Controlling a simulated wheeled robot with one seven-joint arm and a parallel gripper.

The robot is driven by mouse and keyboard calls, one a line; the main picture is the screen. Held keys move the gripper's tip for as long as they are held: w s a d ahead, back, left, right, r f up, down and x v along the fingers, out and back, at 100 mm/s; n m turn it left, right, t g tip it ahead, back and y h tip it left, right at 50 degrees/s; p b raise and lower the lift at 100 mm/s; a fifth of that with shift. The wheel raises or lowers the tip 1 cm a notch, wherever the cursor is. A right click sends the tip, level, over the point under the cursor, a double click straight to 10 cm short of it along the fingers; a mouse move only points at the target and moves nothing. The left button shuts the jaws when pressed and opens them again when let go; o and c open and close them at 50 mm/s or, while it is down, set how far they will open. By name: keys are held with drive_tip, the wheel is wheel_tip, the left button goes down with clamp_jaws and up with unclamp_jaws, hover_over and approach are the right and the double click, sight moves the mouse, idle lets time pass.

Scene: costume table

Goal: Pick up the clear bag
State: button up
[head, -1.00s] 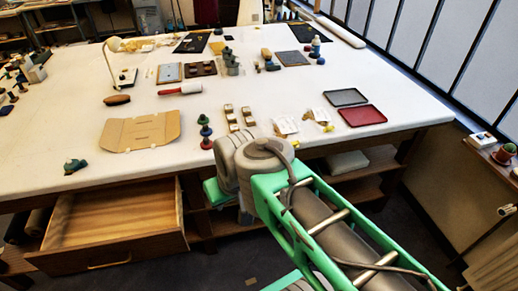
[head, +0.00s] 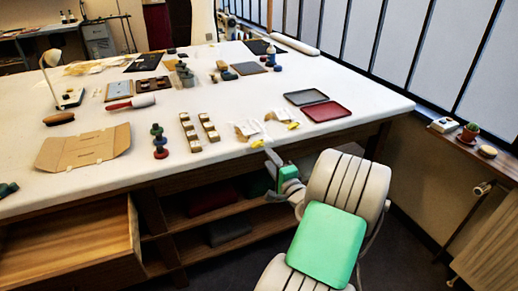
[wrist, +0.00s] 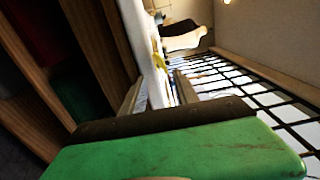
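Two clear bags lie side by side near the table's front edge in the head view, a left one (head: 247,129) and a right one (head: 284,116). Each has a yellow piece beside it, and their contents are too small to make out. My gripper (head: 271,157) is at the front edge of the table, just in front of the left bag and apart from it. In the wrist view my gripper (wrist: 160,92) has its two fingers apart with nothing held between them. The table edge shows beyond the fingers. I cannot make out the bags clearly there.
A red tray (head: 326,112) and a grey tray (head: 306,98) lie right of the bags. Wooden block strips (head: 190,132) and stacked coloured spools (head: 159,140) stand left. The white table's (head: 230,168) front edge is close to my gripper. An open drawer (head: 75,245) juts out at left.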

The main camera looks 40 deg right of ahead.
sight(259, 147)
drive_tip(key=p+x, duration=0.1)
drive_tip(key=x, duration=0.7)
drive_tip(key=shift+w, duration=0.2)
drive_tip(key=shift+a+f, duration=0.1)
drive_tip(key=shift+f, duration=0.05)
clamp_jaws()
idle(0.6)
wheel_tip(259, 147, up, 3)
drive_tip(key=shift+f+p, duration=0.1)
drive_tip(key=shift+p, duration=1.15)
drive_tip(key=shift+f, duration=0.1)
drive_tip(key=s+a+r, duration=0.2)
drive_tip(key=s, duration=0.4)
drive_tip(key=s+a+r, duration=0.2)
drive_tip(key=s+r, duration=0.1)
drive_tip(key=s, duration=0.4)
drive_tip(key=shift+s+p, duration=0.25)
drive_tip(key=shift+p, duration=0.15)
drive_tip(key=shift+r, duration=0.1)
